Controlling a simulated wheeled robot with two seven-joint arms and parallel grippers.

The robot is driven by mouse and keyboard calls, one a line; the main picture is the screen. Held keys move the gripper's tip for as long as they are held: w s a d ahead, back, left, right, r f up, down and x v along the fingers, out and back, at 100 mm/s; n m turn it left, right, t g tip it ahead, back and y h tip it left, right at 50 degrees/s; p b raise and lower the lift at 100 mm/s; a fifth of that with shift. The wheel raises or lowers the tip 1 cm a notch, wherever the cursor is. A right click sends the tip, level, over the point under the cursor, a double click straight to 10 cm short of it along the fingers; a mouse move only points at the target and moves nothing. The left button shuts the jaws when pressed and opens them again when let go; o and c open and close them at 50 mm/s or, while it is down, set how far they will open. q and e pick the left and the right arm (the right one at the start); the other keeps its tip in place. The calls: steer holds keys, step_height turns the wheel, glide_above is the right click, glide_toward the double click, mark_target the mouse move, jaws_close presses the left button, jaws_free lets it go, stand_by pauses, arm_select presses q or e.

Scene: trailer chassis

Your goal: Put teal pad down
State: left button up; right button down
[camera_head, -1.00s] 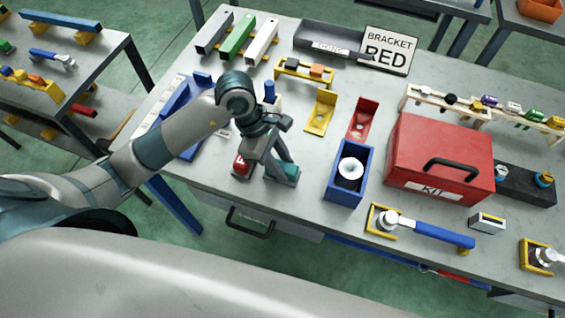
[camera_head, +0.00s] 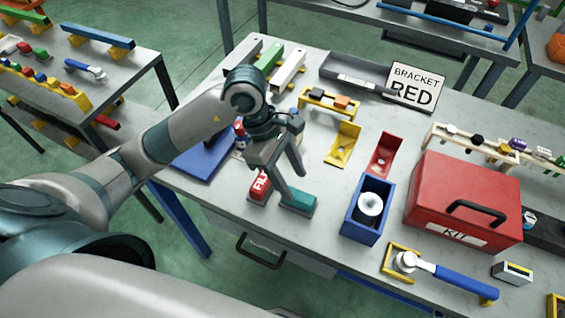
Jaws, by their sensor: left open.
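The teal pad (camera_head: 299,202) is a small flat-sided block that appears to rest on the grey table near its front edge. My left gripper (camera_head: 281,178) points down over it with its fingers spread. One finger ends at the teal pad and partly covers it; I cannot tell whether they touch. The other finger is nearer a red block with white lettering (camera_head: 258,189), just left of the pad. My right gripper is not in view.
A blue bin (camera_head: 352,222) with a white roll stands right of the pad. A red KIT box (camera_head: 465,190) and a blue-handled tool (camera_head: 455,281) are farther right. A blue tray (camera_head: 200,160) is partly behind my arm.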

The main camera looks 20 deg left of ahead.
arm_select(q)
steer(key=b+v, duration=0.1)
steer(key=v, duration=0.5)
steer(key=shift+b, duration=0.3)
steer(key=shift+s, duration=0.1)
stand_by(0.4)
